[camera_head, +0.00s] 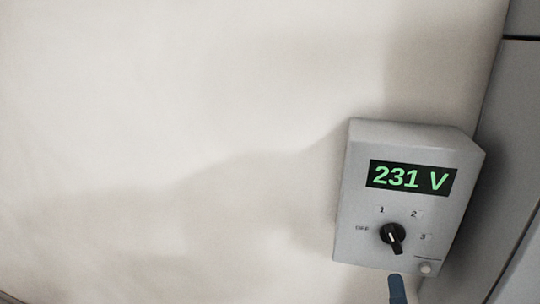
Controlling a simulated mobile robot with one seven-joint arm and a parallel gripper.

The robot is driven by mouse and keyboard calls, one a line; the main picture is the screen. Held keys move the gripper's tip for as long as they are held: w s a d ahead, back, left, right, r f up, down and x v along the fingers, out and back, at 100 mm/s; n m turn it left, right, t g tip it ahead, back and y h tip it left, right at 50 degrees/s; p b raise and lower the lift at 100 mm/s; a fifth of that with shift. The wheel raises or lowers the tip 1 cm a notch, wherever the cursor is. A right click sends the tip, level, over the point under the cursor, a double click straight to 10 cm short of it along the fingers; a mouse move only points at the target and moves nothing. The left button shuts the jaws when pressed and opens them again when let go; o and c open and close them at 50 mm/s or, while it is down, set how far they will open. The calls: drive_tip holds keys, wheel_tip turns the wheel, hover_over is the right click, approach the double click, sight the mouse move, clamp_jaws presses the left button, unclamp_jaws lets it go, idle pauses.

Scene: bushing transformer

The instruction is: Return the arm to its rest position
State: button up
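A grey voltage box (352,200) is on the pale surface at the right of the head view, tilted in the picture. Its dark display (411,178) reads "231 V" in green. A black rotary knob (392,236) sits below it, among marks that include 1, 2 and 3. The knob's long axis runs roughly up and down in the picture; I cannot tell which mark it points at. My gripper and arm are not clearly in view.
A blue rounded piece (397,289) shows below the box at the bottom edge; I cannot tell what it belongs to. A small round pale button (426,268) is at the box's lower corner. Grey panels (519,95) run along the right. The pale surface at left is bare, with soft shadows.

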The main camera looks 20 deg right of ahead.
drive_tip(key=w+a+r+n+t+y+b, duration=0.1)
drive_tip(key=w+a+r+n+t, duration=0.1)
drive_tip(key=w+a+r+n, duration=0.3)
drive_tip(key=w+a+r+n+t+y+b, duration=0.1)
drive_tip(key=a+r+n+t+y, duration=0.2)
drive_tip(key=r, duration=0.4)
drive_tip(key=w+a+r+n+t, duration=0.2)
drive_tip(key=a+r, duration=0.3)
drive_tip(key=r, duration=0.1)
drive_tip(key=s+a+r+n+t+y, duration=0.1)
drive_tip(key=a+r+n+t+y, duration=0.1)
drive_tip(key=a+r+n, duration=0.2)
drive_tip(key=s+a+r+n+t+y+b, duration=0.1)
drive_tip(key=s+a+r+n+t+y, duration=0.1)
drive_tip(key=a+r, duration=0.5)
wheel_tip(320, 180, up, 3)
drive_tip(key=shift+a+f+n+t+y, duration=0.2)
drive_tip(key=shift+n+t+y, duration=0.35)
drive_tip(key=shift+n, duration=0.55)
